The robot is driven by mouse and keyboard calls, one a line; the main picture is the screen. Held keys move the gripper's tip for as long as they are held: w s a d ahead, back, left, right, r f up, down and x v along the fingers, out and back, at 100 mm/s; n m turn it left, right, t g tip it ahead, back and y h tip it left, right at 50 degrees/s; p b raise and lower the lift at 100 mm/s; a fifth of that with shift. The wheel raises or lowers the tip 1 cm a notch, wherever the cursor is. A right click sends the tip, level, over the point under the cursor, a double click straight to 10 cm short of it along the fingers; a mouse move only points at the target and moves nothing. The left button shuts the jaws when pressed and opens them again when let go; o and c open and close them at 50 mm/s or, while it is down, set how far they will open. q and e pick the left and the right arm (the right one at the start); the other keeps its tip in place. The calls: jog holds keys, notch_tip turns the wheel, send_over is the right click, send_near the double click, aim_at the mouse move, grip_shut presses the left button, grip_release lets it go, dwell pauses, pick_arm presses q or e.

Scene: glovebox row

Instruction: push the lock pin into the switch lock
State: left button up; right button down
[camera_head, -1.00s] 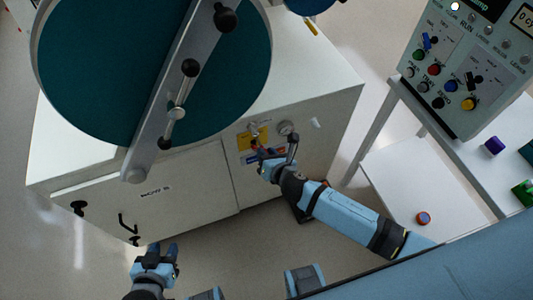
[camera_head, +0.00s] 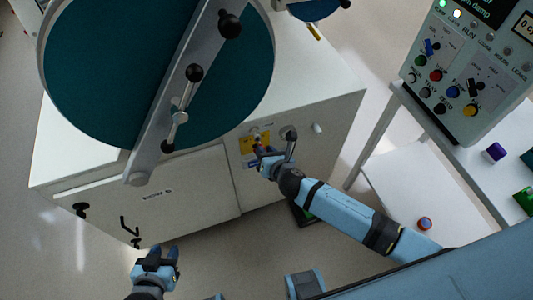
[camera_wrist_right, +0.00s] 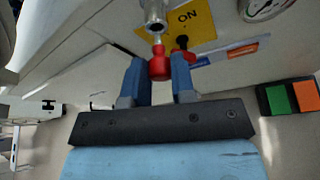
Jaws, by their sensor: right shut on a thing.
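My right gripper (camera_wrist_right: 161,80) is shut on the red head of the lock pin (camera_wrist_right: 159,66), which sits between its two blue fingers. The pin's thin metal shaft points up to the end of a metal cylinder, the switch lock (camera_wrist_right: 154,14), beside the yellow ON plate (camera_wrist_right: 197,17). The shaft meets the cylinder's end in the picture; I cannot tell how deep it is in. In the head view my right gripper (camera_head: 262,152) is at the cabinet front by the yellow plate (camera_head: 247,144). My left gripper (camera_head: 161,256) is open and empty, low in front of the cabinet.
A green and orange pedal box (camera_wrist_right: 290,97) is on the floor. The white cabinet (camera_head: 318,90) carries a big teal disc (camera_head: 110,70). A control panel (camera_head: 470,70) stands at right.

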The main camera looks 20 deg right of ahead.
jog(key=shift+w, duration=1.15)
jog(key=c, duration=0.9)
grip_release()
jog(key=shift+a, duration=0.1)
jog(key=shift+o, duration=0.2)
jog(key=v, duration=1.3)
jog(key=shift+s+r+p, duration=0.15)
jog(key=shift+s+p, duration=0.15)
jog(key=shift+s, duration=0.05)
